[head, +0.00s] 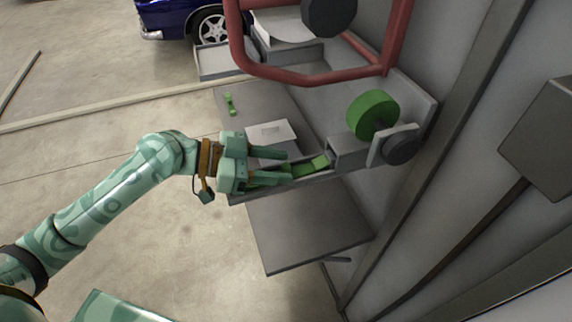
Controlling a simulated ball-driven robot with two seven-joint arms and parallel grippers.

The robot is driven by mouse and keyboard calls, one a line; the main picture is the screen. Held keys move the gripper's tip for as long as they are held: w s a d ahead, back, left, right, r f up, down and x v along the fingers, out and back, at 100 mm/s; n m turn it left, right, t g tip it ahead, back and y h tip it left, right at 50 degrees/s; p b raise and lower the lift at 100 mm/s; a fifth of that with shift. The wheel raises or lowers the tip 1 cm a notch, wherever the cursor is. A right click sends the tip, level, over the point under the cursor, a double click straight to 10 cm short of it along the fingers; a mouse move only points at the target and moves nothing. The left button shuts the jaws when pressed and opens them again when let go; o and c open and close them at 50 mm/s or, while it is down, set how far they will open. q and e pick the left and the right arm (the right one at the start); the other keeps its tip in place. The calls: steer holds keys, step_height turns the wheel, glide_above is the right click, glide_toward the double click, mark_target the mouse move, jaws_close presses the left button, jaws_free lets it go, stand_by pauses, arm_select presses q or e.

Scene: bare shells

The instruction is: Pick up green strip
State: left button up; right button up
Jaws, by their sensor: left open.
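A green strip (312,166) lies at the mouth of a grey dispenser box (350,152) below a round green roll (373,114). My left gripper (288,164) comes in from the left, with its two fingers apart and pointing right at the strip. The lower finger is close to the strip's left end and hides part of it; I cannot tell whether they touch. A small separate green piece (229,104) lies on the grey shelf at the upper left. My right gripper is not in view.
A red tube frame (310,78) stands above the shelf (240,92). A white plate (271,132) lies behind my gripper. A lower grey shelf (305,235) is bare. A grey wall closes the right. A blue car (180,15) is at the back.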

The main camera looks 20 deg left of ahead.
arm_select(q)
steer(key=shift+w+d+f, duration=0.15)
steer(key=shift+d, duration=0.2)
steer(key=shift+a, duration=0.1)
jaws_close()
